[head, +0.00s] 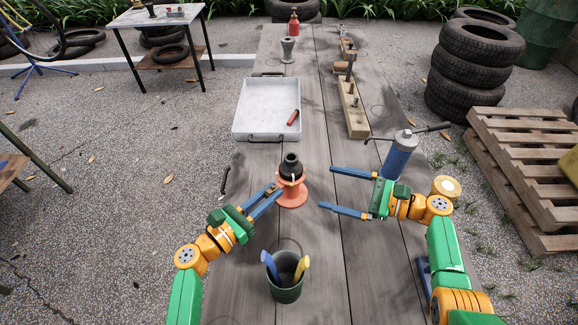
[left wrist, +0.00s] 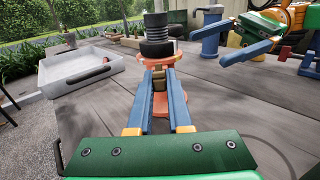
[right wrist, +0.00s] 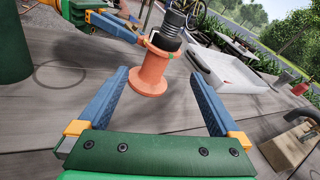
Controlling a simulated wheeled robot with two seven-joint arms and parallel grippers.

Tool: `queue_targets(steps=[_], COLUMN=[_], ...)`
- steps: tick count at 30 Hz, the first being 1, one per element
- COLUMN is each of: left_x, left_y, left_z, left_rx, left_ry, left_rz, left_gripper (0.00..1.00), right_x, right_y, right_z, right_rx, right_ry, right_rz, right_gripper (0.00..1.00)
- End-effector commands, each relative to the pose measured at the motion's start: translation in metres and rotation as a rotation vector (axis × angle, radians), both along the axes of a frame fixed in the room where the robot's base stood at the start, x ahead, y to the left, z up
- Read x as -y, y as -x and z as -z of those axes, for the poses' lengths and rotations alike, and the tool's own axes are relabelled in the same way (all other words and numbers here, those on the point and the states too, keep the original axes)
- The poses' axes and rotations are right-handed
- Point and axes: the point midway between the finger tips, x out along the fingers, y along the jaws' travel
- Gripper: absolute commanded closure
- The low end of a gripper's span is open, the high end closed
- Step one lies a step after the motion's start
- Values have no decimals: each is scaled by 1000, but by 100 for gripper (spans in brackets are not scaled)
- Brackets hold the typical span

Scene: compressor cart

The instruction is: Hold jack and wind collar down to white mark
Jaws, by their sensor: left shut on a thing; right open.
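The orange jack (head: 292,195) stands upright on the wooden table, with a dark collar (head: 291,169) on its threaded screw. In the left wrist view the collar (left wrist: 157,48) sits below ridged grey thread (left wrist: 156,26).
A green cup (head: 286,290) with blue and yellow handles stands in front of the jack. A white tray (head: 253,110) holding a red item is behind left. A blue canister (head: 398,160) stands behind my right gripper, and a wooden block (head: 354,115) lies further back.

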Motion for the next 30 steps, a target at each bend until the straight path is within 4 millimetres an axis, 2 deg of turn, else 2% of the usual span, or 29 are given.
queue_targets(steps=[3,7,15,18,24,30], left_x=[0,0,0,0,0,0], left_y=[0,0,0,0,0,0], left_z=[0,0,0,0,0,0], left_rx=[0,0,0,0,0,0], left_ry=[0,0,0,0,0,0], left_rz=[0,0,1,0,0,0], left_gripper=[100,100,100,100,100,100], right_x=[1,-8,-75,-94,-109,-110], right_y=[-1,-4,-31,-39,-45,-45], right_z=[-15,-21,-21,-21,-20,-19], right_rx=[-157,-208,-211,-211,-208,-207], right_ry=[-199,-267,-266,-263,-260,-258], right_rz=[7,2,1,2,3,4], right_gripper=[1,1,1,1,1,1])
